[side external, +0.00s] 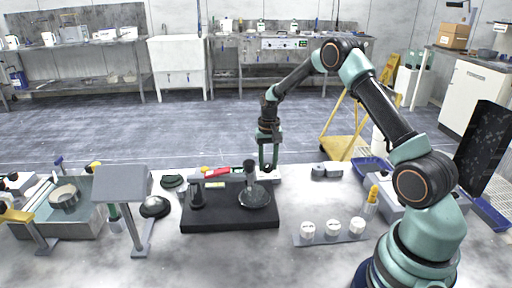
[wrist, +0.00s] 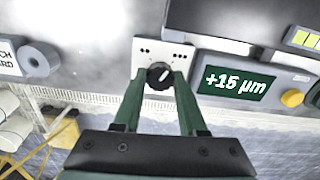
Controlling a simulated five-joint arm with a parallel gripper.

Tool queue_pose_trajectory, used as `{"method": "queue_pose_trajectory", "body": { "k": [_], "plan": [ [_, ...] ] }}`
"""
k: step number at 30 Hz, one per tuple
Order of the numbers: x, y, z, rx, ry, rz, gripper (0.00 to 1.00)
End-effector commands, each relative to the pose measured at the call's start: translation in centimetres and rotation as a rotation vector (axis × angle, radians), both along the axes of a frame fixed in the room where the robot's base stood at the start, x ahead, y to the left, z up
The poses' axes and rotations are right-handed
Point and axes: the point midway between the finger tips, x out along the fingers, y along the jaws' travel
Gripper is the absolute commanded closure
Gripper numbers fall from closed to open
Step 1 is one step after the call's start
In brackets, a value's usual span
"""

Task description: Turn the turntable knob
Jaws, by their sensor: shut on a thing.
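The turntable knob (wrist: 159,76) is a small black round knob with a light pointer line, set on a pale square plate (wrist: 147,54) in the wrist view. My gripper (wrist: 160,80) has its two green fingers on either side of the knob and is shut on it. In the side external view, my gripper (side external: 268,166) reaches down at the back edge of a black platen machine (side external: 230,217). A round dark platen (side external: 254,196) sits on the machine's right side.
A display reading +15 µm (wrist: 236,84) and a yellow button (wrist: 292,98) lie right of the knob. A tray with three white pucks (side external: 332,238) stands right of the machine. A grey basin (side external: 60,215) and a grey stand (side external: 122,185) are at the left.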

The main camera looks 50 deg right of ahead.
Motion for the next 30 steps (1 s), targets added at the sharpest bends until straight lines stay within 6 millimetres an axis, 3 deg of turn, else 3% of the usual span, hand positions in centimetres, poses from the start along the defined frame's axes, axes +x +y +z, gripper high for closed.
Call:
{"method": "queue_pose_trajectory", "body": {
  "k": [12, 30],
  "plan": [
    [0.02, 0.01, 0.15, 0.0, 0.0, -0.255, 1.0],
    [0.02, 0.01, 0.17, 0.0, 0.0, -0.321, 1.0]
  ]
}}
